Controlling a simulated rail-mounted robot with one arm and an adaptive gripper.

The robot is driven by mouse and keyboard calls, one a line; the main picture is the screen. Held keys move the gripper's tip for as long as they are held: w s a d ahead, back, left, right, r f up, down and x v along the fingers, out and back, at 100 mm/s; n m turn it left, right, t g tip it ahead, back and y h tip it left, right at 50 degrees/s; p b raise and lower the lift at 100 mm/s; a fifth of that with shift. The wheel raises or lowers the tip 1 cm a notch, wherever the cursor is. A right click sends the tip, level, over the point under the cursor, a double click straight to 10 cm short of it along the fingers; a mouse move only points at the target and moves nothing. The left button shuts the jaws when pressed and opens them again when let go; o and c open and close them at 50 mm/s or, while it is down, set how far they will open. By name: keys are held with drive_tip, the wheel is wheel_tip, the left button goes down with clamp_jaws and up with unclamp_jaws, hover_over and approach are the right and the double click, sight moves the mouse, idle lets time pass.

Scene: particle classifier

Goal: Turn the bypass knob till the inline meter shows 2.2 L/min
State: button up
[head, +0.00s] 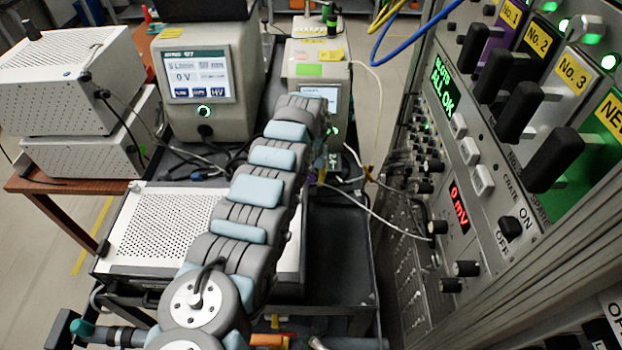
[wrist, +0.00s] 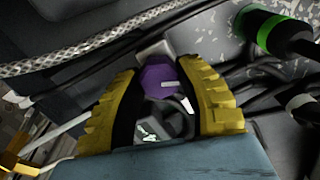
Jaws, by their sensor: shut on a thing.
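In the wrist view, my gripper (wrist: 160,72) has its two yellow ribbed fingers shut on a purple knob (wrist: 157,82), one finger on each side. A short pale mark shows on the knob's face. I take it for the bypass knob; no label is legible. A small dark device with a pale, greenish face (wrist: 151,136) shows below the knob between the fingers. I cannot tell whether it is the inline meter, and I can read no flow value.
A braided hose (wrist: 100,48) and dark cables run close to the fingers. A black cylinder with a green band (wrist: 275,34) stands at upper right.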

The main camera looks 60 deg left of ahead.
sight(311, 178)
drive_tip(key=shift+r+p, duration=0.1)
drive_tip(key=shift+p, duration=0.2)
drive_tip(key=shift+m+p, duration=0.5)
drive_tip(key=shift+p, duration=0.35)
drive_tip(key=shift+m+p, duration=0.4)
drive_tip(key=shift+m, duration=0.2)
drive_tip(key=o, duration=1.2)
wheel_tip(311, 178, up, 12)
